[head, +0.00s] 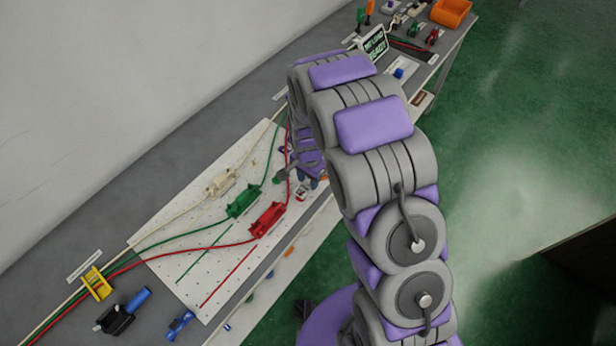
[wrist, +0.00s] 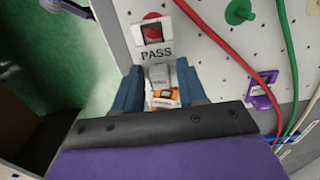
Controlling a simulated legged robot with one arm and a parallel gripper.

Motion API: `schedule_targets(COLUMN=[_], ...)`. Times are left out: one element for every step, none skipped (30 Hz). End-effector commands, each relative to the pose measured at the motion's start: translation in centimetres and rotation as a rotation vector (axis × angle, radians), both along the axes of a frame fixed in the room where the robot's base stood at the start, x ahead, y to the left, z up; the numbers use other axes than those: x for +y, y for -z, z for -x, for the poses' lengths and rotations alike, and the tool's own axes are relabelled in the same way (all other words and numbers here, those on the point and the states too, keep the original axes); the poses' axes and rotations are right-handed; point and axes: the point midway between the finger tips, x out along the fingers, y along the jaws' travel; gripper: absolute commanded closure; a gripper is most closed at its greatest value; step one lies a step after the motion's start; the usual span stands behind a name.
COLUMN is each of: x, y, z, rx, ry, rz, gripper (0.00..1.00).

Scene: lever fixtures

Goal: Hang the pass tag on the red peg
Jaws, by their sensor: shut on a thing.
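The white pass tag (wrist: 155,50), printed PASS, shows in the wrist view with a square opening in its upper part. My gripper (wrist: 158,80) has blue fingers on both sides of a grey and orange piece at the tag's lower end and is shut on it. The red peg (wrist: 152,15) shows at the tag's top edge, and red also shows in the opening. I cannot tell whether the peg passes through the opening or lies behind it. In the head view, a small white and red piece (head: 302,193) shows beside my arm, which hides most of the gripper.
A white perforated board (wrist: 205,50) carries a green peg (wrist: 238,12), a purple fixture (wrist: 262,92) and red, green and white cables. In the head view, red (head: 267,219), green (head: 243,202) and white (head: 220,183) fixtures lie left of my arm. Green floor is open at right.

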Motion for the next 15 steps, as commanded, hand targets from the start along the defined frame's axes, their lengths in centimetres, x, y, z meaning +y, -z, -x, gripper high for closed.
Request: schedule_targets(x=[0.0,0.0,0.0,0.0,0.0,0.0,0.0,0.0,0.0,0.0,0.0,0.0,0.0,0.0,0.0], y=[0.0,0.1,0.1,0.2,0.2,0.3,0.4,0.5,0.6,0.7,0.8,0.9,1.0,1.0,1.2], z=[0.0,0.0,0.0,0.0,0.0,0.0,0.0,0.0,0.0,0.0,0.0,0.0,0.0,0.0,0.0], rx=[0.000,0.000,0.000,0.000,0.000,0.000,0.000,0.000,0.000,0.000,0.000,0.000,0.000,0.000,0.000], ry=[0.000,0.000,0.000,0.000,0.000,0.000,0.000,0.000,0.000,0.000,0.000,0.000,0.000,0.000,0.000], rz=[0.000,0.000,0.000,0.000,0.000,0.000,0.000,0.000,0.000,0.000,0.000,0.000,0.000,0.000,0.000], gripper=[0.87,0.87,0.87,0.87,0.87,0.87,0.87,0.87,0.87,0.87,0.87,0.87,0.87,0.87,0.87])
